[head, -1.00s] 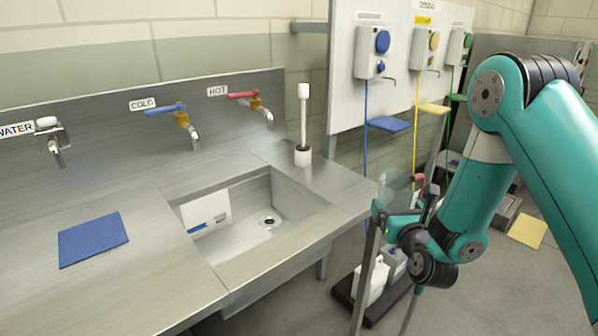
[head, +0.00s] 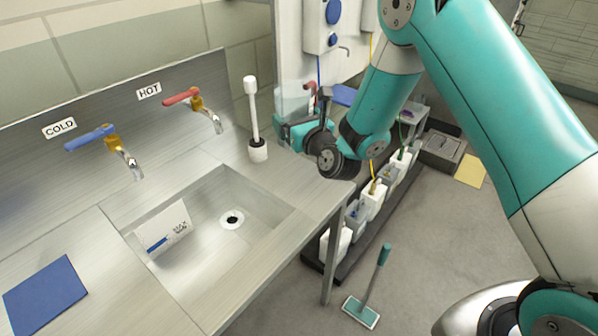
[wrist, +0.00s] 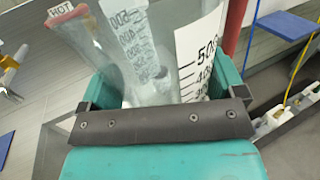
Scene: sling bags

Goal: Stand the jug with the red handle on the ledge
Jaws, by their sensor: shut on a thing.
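The clear measuring jug with the red handle (head: 312,92) is in my gripper (head: 303,130), held above the counter's right end, beside the white brush. In the wrist view the jug (wrist: 155,55) shows printed scales, with its red handle (wrist: 235,25) to the right. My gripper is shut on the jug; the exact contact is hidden. A blue shelf (head: 345,95) juts out under a blue-capped dispenser, just behind and right of the jug. I cannot tell which surface is the ledge.
The steel counter (head: 90,225) has a sink holding a white card (head: 165,230). A white brush (head: 255,120) stands near the jug. Red and blue tap levers stick out from the backsplash. Bottles stand on a low rack (head: 340,270); a green-handled squeegee (head: 370,290) is on the floor.

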